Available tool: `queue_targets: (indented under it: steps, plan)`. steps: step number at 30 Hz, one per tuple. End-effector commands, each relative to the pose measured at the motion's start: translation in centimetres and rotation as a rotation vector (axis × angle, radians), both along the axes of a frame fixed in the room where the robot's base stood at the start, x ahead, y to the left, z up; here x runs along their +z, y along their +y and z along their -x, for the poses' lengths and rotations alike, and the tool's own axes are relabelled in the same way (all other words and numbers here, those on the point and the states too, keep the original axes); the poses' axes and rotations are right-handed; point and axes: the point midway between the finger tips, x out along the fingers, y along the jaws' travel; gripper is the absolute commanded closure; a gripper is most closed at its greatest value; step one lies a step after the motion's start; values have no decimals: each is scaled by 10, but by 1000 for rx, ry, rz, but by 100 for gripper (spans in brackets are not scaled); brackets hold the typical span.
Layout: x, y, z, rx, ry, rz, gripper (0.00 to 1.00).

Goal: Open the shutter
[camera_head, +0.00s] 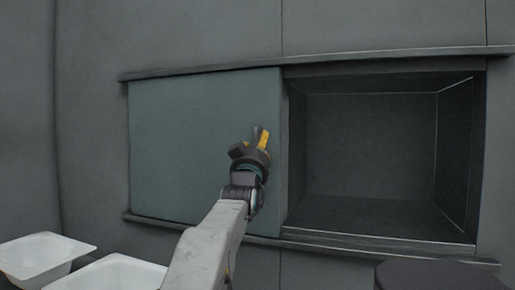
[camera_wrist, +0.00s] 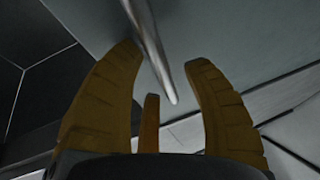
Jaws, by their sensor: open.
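The shutter (camera_head: 185,140) is a flat grey-green panel between two horizontal rails. It covers the left part of the wall recess (camera_head: 365,145), whose right part stands open and looks empty. My gripper (camera_head: 257,138) is in front of the shutter near its right edge. In the wrist view, a metal bar handle (camera_wrist: 150,45) runs over the shutter surface (camera_wrist: 235,35). My open gripper (camera_wrist: 164,60) has yellow fingers to either side of the bar, with no clear contact. In the head view the handle is hidden by my gripper.
The upper rail (camera_head: 210,69) and lower rail (camera_head: 370,242) run along the wall. Two white tub shells (camera_head: 40,258) (camera_head: 110,275) are at the bottom left. A dark rounded object (camera_head: 435,276) is at the bottom right. The space before the recess looks clear.

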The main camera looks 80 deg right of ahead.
Motion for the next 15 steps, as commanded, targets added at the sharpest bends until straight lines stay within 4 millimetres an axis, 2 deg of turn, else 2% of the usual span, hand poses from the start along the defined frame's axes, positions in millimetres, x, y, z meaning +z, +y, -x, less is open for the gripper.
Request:
queue_targets:
  steps: [8, 15]
  plan:
    - [0, 2, 0, 0, -1, 1, 55]
    - [-4, 14, -1, 0, -1, 2, 55]
